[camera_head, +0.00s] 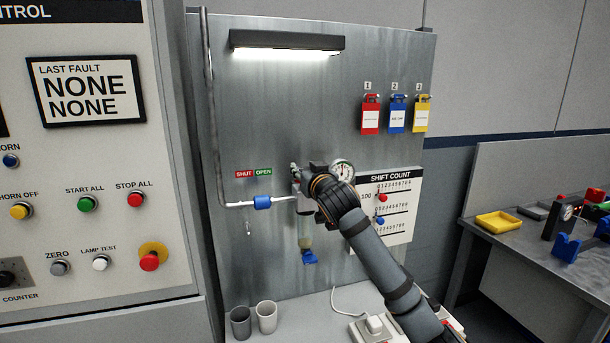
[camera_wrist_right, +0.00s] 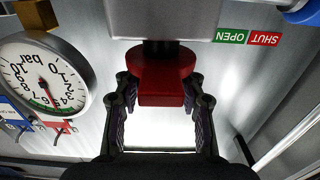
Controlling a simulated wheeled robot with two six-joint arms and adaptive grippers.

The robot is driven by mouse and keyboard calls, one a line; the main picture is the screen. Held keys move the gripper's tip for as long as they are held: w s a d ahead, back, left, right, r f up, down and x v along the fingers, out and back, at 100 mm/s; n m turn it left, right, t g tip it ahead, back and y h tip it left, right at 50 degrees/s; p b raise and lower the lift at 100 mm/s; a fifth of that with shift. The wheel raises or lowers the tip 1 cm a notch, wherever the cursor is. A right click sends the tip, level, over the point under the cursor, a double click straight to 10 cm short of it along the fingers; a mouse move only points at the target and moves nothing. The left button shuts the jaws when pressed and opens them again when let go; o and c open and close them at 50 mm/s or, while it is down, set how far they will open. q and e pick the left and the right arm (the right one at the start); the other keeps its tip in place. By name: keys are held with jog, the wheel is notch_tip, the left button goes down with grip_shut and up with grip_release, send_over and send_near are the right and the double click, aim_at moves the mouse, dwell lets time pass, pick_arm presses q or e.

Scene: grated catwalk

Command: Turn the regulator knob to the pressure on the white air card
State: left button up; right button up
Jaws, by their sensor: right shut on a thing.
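The red regulator knob (camera_wrist_right: 165,75) shows in the right wrist view under a pale regulator body. My right gripper (camera_wrist_right: 162,98) is shut on the knob, with a finger on each side. In the head view my right gripper (camera_head: 312,183) covers the knob at the metal panel. The round pressure gauge (camera_head: 342,172) is just right of it. In the wrist view the gauge (camera_wrist_right: 42,78) is upside down, marked bar, with a green arc; I cannot read its needle surely. I cannot make out a white air card. My left gripper is not in view.
A blue-handled valve (camera_head: 262,202) sits on the pipe left of my gripper, below a SHUT/OPEN label (camera_head: 254,173). A SHIFT COUNT board (camera_head: 398,235) is close on the right, behind my forearm. Two cups (camera_head: 266,317) stand on the ledge below. A control cabinet (camera_head: 95,215) is at left.

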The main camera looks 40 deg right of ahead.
jog(key=n+y, duration=0.2)
jog(key=y, duration=0.1)
jog(key=shift+d+t+y, duration=0.1)
jog(key=shift+t+y, duration=0.3)
jog(key=shift+n+y, duration=1.2)
jog(key=shift+y, duration=0.3)
jog(key=o, duration=1)
jog(key=shift+o, duration=1)
jog(key=shift+a, duration=0.25)
